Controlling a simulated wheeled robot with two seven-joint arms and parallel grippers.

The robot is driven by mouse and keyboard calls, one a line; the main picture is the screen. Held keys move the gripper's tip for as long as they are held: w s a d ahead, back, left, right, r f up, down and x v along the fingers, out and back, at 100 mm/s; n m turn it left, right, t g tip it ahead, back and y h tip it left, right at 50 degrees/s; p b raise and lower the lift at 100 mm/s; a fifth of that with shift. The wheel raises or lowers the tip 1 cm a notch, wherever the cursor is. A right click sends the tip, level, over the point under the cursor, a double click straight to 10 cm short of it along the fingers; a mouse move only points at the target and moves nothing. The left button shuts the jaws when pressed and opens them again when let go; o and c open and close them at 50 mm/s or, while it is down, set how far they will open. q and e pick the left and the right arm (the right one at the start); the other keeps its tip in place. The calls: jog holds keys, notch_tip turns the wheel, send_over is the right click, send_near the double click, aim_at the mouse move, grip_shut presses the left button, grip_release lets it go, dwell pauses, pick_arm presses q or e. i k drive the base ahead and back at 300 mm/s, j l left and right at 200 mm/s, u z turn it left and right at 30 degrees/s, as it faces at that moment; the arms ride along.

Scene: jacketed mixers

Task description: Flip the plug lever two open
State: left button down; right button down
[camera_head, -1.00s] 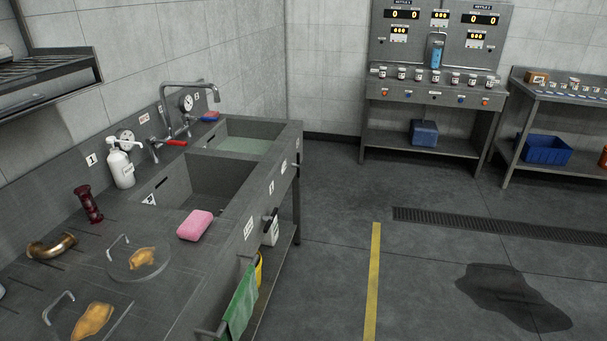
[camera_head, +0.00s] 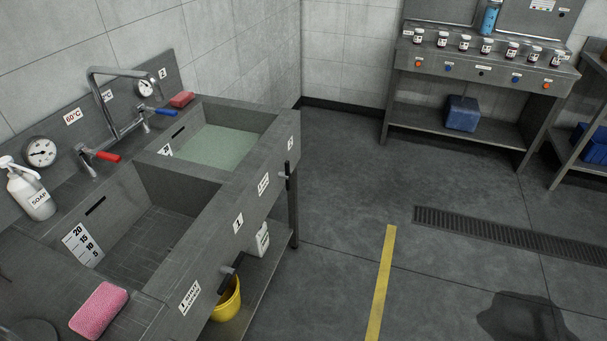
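A black lever (camera_head: 288,176) sits on the front panel of the far sink, near the right end. Its handle stands roughly upright, and a small label is close above it. A second black lever (camera_head: 230,271) is on the same panel, nearer, below a plate marked 1 (camera_head: 238,222); its handle looks tilted. The far basin (camera_head: 215,145) holds greenish water. The near basin (camera_head: 140,235) looks empty and has a level scale on its wall. Neither of my grippers is in view.
A yellow bucket (camera_head: 228,300) and a white container (camera_head: 261,240) stand under the sinks. A pink sponge (camera_head: 98,311) lies on the near counter edge. The floor right of the sinks is clear, with a yellow line (camera_head: 381,285), a drain grate (camera_head: 510,236) and a dark patch (camera_head: 520,318).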

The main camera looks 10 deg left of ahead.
aim_at(286, 176)
jog(key=i+l, duration=0.1)
jog(key=i, duration=0.55)
jog(key=i+l+z, duration=0.1)
jog(key=i, duration=0.5)
